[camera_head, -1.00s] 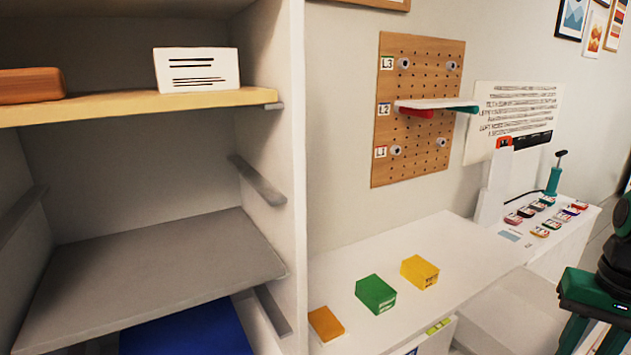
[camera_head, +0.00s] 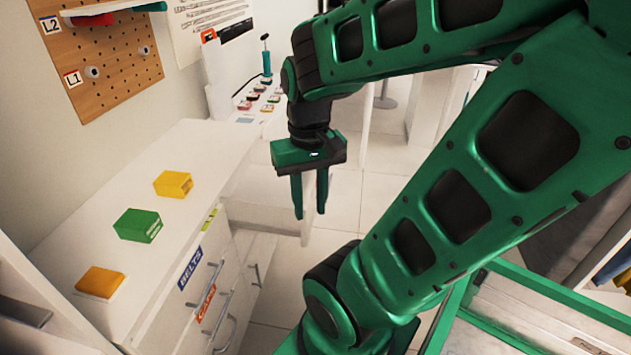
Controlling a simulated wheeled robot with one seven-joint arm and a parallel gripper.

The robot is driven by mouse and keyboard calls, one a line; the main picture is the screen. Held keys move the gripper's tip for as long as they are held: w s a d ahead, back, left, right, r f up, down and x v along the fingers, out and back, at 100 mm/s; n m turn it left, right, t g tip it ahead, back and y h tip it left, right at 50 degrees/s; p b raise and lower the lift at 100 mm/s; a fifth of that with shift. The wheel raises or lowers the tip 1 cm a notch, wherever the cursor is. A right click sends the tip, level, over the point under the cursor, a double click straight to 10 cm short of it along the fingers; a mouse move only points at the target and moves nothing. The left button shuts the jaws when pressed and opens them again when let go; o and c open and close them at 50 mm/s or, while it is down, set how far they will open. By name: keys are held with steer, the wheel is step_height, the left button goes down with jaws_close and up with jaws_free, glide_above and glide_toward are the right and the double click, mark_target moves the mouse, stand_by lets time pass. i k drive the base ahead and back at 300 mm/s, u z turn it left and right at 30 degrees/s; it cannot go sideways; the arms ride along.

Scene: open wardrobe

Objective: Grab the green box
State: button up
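The green box (camera_head: 138,225) lies on the white dresser top (camera_head: 190,143), between a yellow box (camera_head: 173,184) behind it and an orange box (camera_head: 101,282) in front of it. It stands apart from both. My gripper (camera_head: 310,210) hangs pointing down to the right of the dresser, in front of the floor. Its two green fingers are apart with nothing seen between them. It is well to the right of the green box and not touching it.
The dresser has drawers labelled BELTS (camera_head: 190,268) and CAPS (camera_head: 206,302) with handles sticking out. A pegboard (camera_head: 105,55) with a small shelf is on the wall. Several small items lie on a farther surface beside a teal pump (camera_head: 266,62). The wardrobe edge is at lower left.

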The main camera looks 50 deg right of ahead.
mark_target(142, 226)
steer(key=k, duration=0.4)
steer(key=z, duration=1.45)
steer(key=i, duration=0.5)
steer(key=u, duration=1.8)
